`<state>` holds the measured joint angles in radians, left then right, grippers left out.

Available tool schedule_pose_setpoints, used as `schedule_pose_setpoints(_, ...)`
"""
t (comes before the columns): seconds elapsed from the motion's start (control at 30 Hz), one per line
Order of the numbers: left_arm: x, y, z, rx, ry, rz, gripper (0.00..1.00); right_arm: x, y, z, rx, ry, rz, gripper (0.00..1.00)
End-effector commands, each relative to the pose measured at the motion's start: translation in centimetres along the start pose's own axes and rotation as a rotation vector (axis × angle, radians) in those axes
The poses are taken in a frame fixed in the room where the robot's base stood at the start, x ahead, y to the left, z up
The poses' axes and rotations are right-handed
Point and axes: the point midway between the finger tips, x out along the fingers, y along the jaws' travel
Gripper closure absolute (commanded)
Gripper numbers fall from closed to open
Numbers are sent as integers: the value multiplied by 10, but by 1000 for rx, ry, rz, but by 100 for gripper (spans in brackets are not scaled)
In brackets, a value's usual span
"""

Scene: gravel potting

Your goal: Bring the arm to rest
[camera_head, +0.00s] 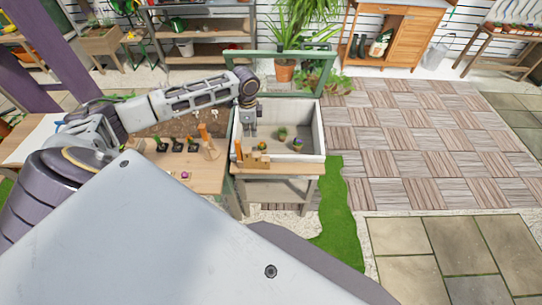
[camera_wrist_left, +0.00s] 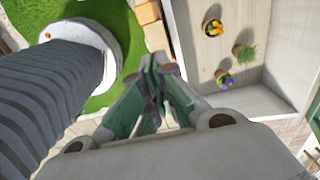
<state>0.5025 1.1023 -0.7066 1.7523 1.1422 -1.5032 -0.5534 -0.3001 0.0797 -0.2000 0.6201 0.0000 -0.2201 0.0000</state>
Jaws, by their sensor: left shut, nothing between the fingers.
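My left arm comes in from the left in the head view. Its gripper (camera_head: 250,133) points down over the left part of a pale, shallow-walled potting bench (camera_head: 312,135). In the left wrist view the gripper's green fingers (camera_wrist_left: 156,68) are closed together with nothing between them. Small potted plants stand in the bench, apart from the gripper. The wrist view shows one with orange flowers (camera_wrist_left: 213,27), one with yellow-green leaves (camera_wrist_left: 243,51) and one with purple flowers (camera_wrist_left: 224,79). My right gripper is in neither view.
A wooden table (camera_head: 205,183) with several small tools stands left of the bench. Small wooden blocks (camera_head: 252,160) sit on the bench's front ledge. A green grass strip (camera_head: 343,215) runs along its right side. Open paving (camera_head: 430,125) lies farther right.

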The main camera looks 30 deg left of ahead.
Motion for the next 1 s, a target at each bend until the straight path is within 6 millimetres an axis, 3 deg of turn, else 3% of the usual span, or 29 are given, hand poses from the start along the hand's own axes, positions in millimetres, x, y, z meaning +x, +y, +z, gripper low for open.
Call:
schedule_pose_setpoints(0.77, -5, 1, -1, 1, 1, 0, 100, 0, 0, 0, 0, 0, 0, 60)
schedule_pose_setpoints(1.0, 10, 22, -21, 21, 11, 1, 100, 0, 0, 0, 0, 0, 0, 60)
